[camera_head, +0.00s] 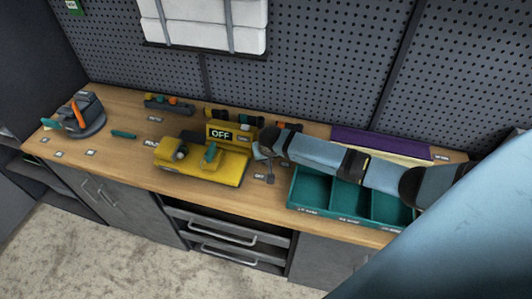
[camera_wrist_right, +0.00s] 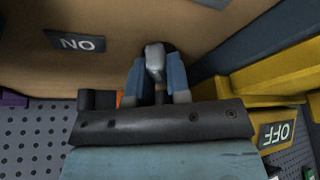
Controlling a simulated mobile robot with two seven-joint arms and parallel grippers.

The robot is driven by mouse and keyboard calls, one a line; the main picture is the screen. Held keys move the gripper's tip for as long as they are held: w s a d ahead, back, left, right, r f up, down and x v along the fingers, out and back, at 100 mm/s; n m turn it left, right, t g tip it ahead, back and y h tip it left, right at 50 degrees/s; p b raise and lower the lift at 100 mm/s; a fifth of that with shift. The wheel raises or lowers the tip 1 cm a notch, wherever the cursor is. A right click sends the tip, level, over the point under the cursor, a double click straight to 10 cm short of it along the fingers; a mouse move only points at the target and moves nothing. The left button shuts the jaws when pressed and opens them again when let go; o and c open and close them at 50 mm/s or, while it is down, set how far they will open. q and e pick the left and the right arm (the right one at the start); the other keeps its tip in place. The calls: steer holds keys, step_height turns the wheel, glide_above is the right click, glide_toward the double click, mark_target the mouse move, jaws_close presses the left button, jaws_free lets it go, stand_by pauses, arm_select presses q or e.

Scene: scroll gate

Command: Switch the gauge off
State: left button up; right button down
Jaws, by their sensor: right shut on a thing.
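The yellow gauge (camera_head: 225,170) stands on the workbench, with a raised display (camera_head: 221,134) that reads OFF and a teal part (camera_head: 210,153) on its top. The display also shows at the right of the right wrist view (camera_wrist_right: 278,134). My right gripper (camera_head: 262,152) reaches in from the right to just beside the gauge's right side. In the right wrist view its fingers (camera_wrist_right: 160,85) are shut on a grey lever-like handle (camera_wrist_right: 155,58). My left gripper is not in view.
A teal tray with compartments (camera_head: 291,198) stands at the right, under my right arm. A dark round stand with orange-handled tools (camera_head: 82,118) is at the far left. Tool racks (camera_head: 168,103) line the pegboard. Bare wood (camera_head: 115,155) lies left of the gauge.

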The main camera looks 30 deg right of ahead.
steer(key=c, duration=1.1)
jaws_free()
steer(key=b+v, duration=0.1)
steer(key=v, duration=1.3)
steer(key=shift+f, duration=0.1)
